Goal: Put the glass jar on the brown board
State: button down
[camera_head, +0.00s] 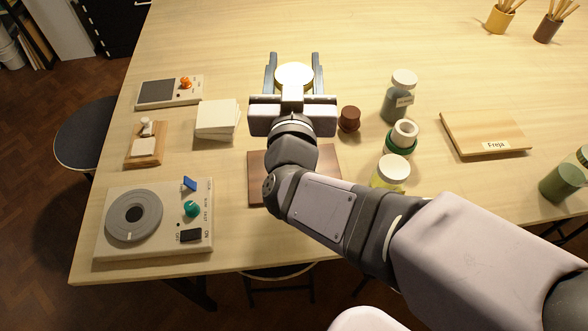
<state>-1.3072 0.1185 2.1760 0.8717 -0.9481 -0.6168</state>
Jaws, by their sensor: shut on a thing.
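My gripper (294,72) is beyond the brown board, with a finger on each side of a round cream lid (294,76). It is shut on this lidded thing, which looks like the glass jar. Its body is mostly hidden below the lid, so I cannot tell whether it touches the table. The brown board (257,184) lies flat nearer the front edge of the table. My arm covers much of its middle. Nothing shows on its visible parts.
White tiles (217,119) and a dial device (155,220) lie left. A "Freja" board (484,130) lies right.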

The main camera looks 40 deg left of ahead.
notch_tip(320, 180, down, 13)
jog(key=shift+r+p, duration=0.15)
jog(key=shift+p, duration=0.25)
dwell(0.9)
jog(key=c, duration=0.8)
grip_release()
jog(key=shift+f, duration=0.2)
jog(key=shift+s+d+r, duration=0.1)
jog(key=b+v, duration=0.4)
jog(key=v, duration=0.8)
jog(key=shift+b, duration=0.4)
